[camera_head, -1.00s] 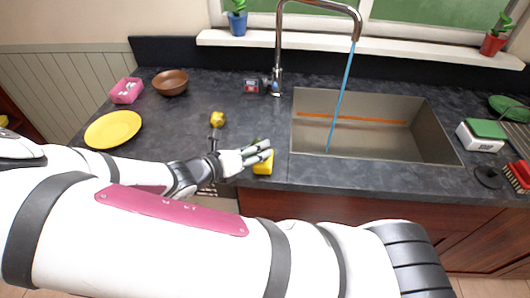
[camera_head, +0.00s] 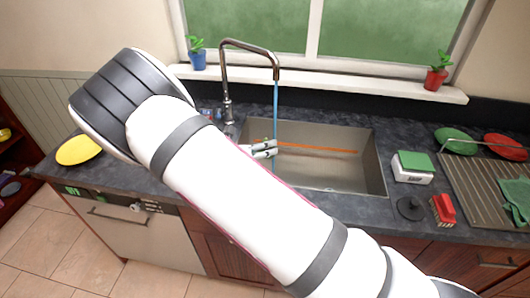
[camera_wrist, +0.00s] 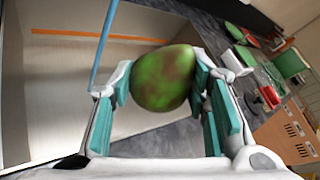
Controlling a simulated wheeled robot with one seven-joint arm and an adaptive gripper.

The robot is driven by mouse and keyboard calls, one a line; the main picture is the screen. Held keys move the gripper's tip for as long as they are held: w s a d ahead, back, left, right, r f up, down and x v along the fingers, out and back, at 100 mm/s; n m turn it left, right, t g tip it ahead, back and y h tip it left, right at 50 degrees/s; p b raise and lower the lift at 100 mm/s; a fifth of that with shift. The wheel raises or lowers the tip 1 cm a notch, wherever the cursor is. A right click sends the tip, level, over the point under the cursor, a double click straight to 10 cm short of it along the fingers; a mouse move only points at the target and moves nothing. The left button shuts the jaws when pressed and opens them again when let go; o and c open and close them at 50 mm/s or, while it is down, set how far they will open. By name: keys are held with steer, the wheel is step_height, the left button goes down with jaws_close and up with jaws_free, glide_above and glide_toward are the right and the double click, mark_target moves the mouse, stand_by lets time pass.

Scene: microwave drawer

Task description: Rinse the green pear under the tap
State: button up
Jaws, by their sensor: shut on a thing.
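The green pear (camera_wrist: 163,78), with brown patches, is held between the two teal-padded fingers of my gripper (camera_wrist: 165,95) in the wrist view. In the head view my gripper (camera_head: 265,149) is over the left part of the sink (camera_head: 330,175), and the pear is hard to make out. The tap (camera_head: 248,47) arches over the sink with a blue stream of water (camera_head: 275,108) running down. In the wrist view the stream (camera_wrist: 103,50) passes left of the pear, by the left finger, with a gap between stream and pear.
An orange strip (camera_head: 310,148) lies along the sink's far side. A yellow plate (camera_head: 78,150) is on the left counter. Potted plants stand on the sill.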

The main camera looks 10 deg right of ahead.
steer(key=w+d+f+b, duration=0.1)
steer(key=w+d+b, duration=0.1)
steer(key=w, duration=0.4)
steer(key=w+d+f+b, duration=0.1)
steer(key=w+d+b, duration=0.2)
steer(key=w, duration=0.3)
steer(key=shift+w+d+f+b, duration=0.25)
steer(key=shift+f+b, duration=0.1)
steer(key=shift+b, duration=0.4)
steer(key=shift+s+d, duration=0.15)
stand_by(0.3)
steer(key=shift+s+d+p, duration=0.2)
steer(key=shift+d+p, duration=0.15)
steer(key=shift+d, duration=0.1)
steer(key=shift+w+a, duration=0.15)
steer(key=shift+w+a+b, duration=0.15)
steer(key=shift+a+b, duration=0.2)
steer(key=shift+a, duration=0.05)
steer(key=shift+d, duration=0.1)
steer(key=shift+s+d+p, duration=0.25)
steer(key=shift+d+p, duration=0.1)
steer(key=shift+d, duration=0.1)
